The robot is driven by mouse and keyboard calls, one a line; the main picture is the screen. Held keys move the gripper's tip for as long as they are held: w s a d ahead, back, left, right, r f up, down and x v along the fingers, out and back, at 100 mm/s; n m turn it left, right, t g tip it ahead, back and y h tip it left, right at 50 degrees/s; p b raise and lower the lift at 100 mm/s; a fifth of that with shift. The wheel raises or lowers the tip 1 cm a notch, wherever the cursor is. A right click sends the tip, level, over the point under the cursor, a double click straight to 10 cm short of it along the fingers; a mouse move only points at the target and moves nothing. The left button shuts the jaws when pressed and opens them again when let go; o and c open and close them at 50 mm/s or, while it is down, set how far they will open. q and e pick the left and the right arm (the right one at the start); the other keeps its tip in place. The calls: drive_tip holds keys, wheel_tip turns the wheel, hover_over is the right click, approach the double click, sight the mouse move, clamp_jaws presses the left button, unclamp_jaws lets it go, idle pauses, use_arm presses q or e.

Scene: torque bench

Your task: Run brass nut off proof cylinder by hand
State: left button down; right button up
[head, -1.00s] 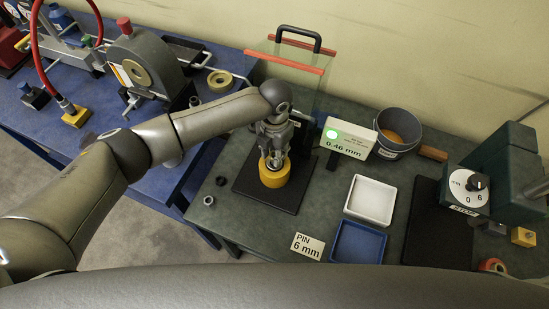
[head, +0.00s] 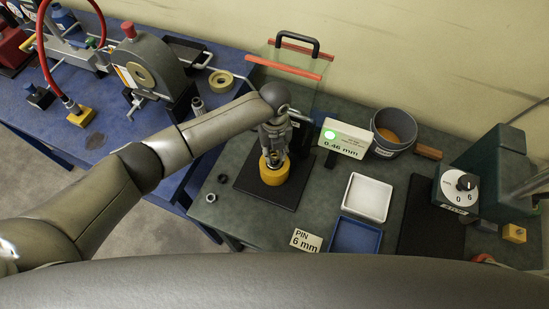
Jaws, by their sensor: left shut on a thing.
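The proof cylinder (head: 274,174), yellow and squat, stands upright on a black square plate (head: 262,194) on the green bench. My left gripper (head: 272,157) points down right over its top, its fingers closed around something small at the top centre. A little brassy colour shows between the fingers, which fits the brass nut, but the fingers hide most of it. I cannot tell how far it sits on the thread. My right gripper is out of view.
A lit display (head: 345,139) reading 0.46 mm stands right of the cylinder. A white tray (head: 367,197), a blue tray (head: 355,236) and a grey bucket (head: 394,132) lie further right. A clear guard (head: 290,66) stands behind.

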use_arm(q)
wheel_tip(320, 180, up, 7)
idle(1.2)
drive_tip(key=shift+s+f, duration=0.1)
drive_tip(key=shift+f, duration=0.05)
